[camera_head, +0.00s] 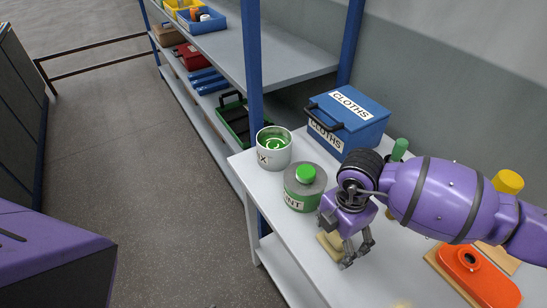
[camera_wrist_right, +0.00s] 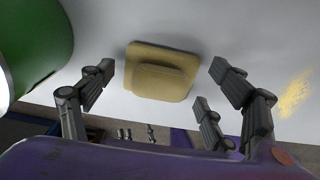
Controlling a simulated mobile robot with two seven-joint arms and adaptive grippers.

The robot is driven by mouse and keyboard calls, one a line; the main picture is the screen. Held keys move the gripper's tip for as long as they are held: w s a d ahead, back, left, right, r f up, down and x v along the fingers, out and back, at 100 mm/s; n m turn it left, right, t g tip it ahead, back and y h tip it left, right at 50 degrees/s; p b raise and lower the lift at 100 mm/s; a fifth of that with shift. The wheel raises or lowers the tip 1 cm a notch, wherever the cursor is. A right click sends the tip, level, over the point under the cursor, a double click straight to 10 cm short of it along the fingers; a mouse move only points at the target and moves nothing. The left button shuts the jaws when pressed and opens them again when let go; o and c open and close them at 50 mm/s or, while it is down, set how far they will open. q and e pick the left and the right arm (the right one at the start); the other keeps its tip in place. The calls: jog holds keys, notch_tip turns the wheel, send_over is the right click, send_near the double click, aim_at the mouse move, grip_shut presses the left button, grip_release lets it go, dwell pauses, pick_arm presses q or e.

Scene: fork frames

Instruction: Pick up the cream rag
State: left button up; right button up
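The cream rag (camera_head: 328,246) lies folded on the white tabletop (camera_head: 283,233), partly hidden below my right gripper (camera_head: 349,252) in the head view. In the right wrist view the whole rag (camera_wrist_right: 160,72) shows as a flat, rounded square with a smaller folded layer on top. My right gripper (camera_wrist_right: 160,80) is open and empty, its fingers spread to the left and right of the rag. The fingers do not visibly touch the rag; the exact height above it is hard to tell.
A grey and green tin (camera_head: 304,188) stands close beside my right gripper. A white tin (camera_head: 273,150) with green inside stands behind it. A blue box (camera_head: 347,117) labelled CLOTHS is at the back. An orange object (camera_head: 480,272) lies at the right. A shelf rack (camera_head: 255,50) adjoins the table.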

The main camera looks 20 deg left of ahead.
aim_at(337, 235)
jog(key=c, duration=0.8)
pick_arm(q)
jog(key=shift+w+d, duration=0.1)
jog(key=shift+w, duration=0.05)
pick_arm(e)
jog(key=shift+c, duration=0.2)
jog(key=shift+r, duration=0.5)
notch_tip(337, 235, up, 2)
jog(key=shift+r, duration=0.25)
pick_arm(q)
jog(key=shift+w+d+r+p, duration=0.15)
jog(key=shift+w+r+p, duration=0.4)
jog(key=shift+r+p, duration=0.2)
pick_arm(e)
jog(key=s+a+r, duration=0.1)
jog(key=s+r, duration=0.8)
jog(key=s, duration=0.5)
jog(key=shift+a+r, duration=0.25)
